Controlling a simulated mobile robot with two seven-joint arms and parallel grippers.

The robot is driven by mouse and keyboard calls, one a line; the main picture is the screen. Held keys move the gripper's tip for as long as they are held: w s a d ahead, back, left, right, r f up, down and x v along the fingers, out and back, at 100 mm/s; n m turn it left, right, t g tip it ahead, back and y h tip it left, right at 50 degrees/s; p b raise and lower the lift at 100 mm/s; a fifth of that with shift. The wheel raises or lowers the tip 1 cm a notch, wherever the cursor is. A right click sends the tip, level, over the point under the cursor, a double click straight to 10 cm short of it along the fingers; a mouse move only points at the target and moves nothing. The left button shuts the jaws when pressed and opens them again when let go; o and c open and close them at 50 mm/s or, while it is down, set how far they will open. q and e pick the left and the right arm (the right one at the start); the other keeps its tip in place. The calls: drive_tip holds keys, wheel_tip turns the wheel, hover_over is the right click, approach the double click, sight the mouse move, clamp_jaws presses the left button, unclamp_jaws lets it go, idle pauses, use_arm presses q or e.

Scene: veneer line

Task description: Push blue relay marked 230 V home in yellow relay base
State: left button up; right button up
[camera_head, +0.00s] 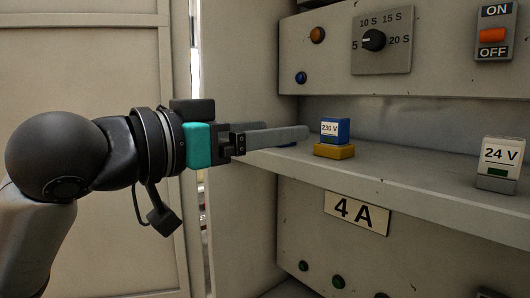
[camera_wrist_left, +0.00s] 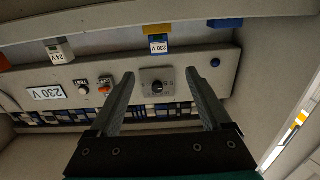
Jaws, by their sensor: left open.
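The blue relay (camera_head: 336,131) has a white label reading 230 V. It stands upright on the yellow relay base (camera_head: 333,151) on the shelf; I cannot tell how deep it sits. In the left wrist view the relay (camera_wrist_left: 158,50) and the yellow base (camera_wrist_left: 157,29) show beyond and between the fingers. My left gripper (camera_head: 305,133) is open and empty, its fingers pointing right, with the tips just left of the relay in the head view. The spread fingers also show in the left wrist view (camera_wrist_left: 161,77). My right gripper is in neither view.
A white 24 V relay (camera_head: 499,165) stands farther right on the shelf (camera_head: 400,180). Above is a panel with a dial (camera_head: 373,40) and an orange ON/OFF switch (camera_head: 493,35). A blue object (camera_wrist_left: 228,23) lies beside the yellow base. The shelf between the relays is clear.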

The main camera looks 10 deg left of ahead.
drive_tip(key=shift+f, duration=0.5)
